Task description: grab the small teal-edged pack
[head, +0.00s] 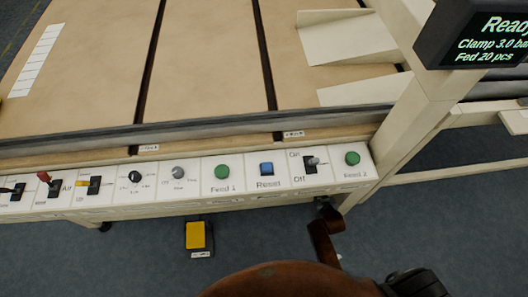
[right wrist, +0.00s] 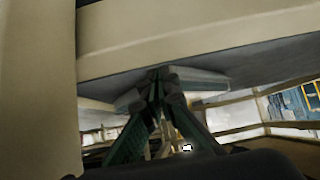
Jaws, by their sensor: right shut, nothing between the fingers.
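I cannot make out a small teal-edged pack in either view. My right gripper (right wrist: 158,82) shows in the right wrist view with its dark green fingers drawn together at the tips and nothing between them. It is close beneath a pale beam-like part (right wrist: 190,32). In the head view, my brown arm crosses the bottom edge, in front of the machine's control panel (head: 140,204). My left gripper is not in view.
The panel carries a green Feed button (head: 222,172), a blue Reset button (head: 266,169) and several switches. Above it lies a tan machine bed (head: 205,70) with dark slots. A display (head: 490,38) stands upper right. A yellow pedal (head: 195,236) sits on the grey floor.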

